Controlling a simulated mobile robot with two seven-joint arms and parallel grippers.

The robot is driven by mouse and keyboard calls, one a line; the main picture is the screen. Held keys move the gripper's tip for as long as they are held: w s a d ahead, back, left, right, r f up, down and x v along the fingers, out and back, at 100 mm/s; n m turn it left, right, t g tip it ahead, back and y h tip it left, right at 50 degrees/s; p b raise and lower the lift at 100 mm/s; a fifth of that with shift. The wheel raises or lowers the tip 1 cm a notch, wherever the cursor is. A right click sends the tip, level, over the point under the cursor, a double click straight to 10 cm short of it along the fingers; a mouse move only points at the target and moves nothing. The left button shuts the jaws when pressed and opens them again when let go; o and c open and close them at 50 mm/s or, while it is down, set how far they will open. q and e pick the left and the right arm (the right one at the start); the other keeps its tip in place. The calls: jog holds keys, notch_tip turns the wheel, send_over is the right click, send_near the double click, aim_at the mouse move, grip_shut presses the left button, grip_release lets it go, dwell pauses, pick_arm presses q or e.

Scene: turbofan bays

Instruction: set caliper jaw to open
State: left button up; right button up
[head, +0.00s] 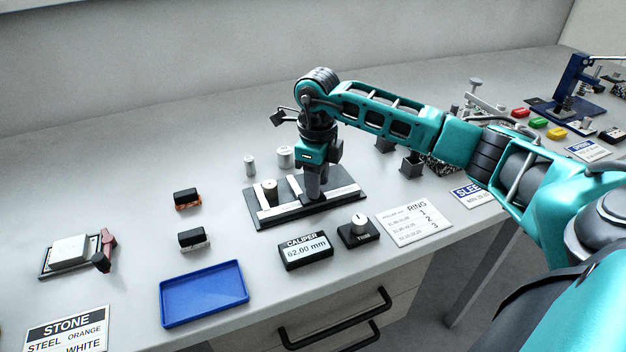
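The caliper (283,219) is a dark flat base with pale bars, standing in the middle of the bench. A small cylinder (270,190) with a brownish top stands at its left part. The caliper display (306,251) in front reads 62.00 mm. My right gripper (315,192) points down over the middle of the caliper, its fingertips low among the bars. The fingers look close together, and the arm hides the jaw there, so I cannot tell whether they hold it. My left gripper is out of view.
A knob box (358,232) and a RING card (413,224) lie right of the display. A blue tray (204,293), two small dark blocks (191,239) and a stone holder (70,252) are left. Two metal cylinders (285,157) stand behind the caliper.

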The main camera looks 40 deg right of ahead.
jog(key=shift+o, duration=1.1)
jog(key=shift+a, duration=0.1)
jog(key=shift+r, duration=0.15)
notch_tip(320, 180, up, 13)
jog(key=shift+f, duration=0.2)
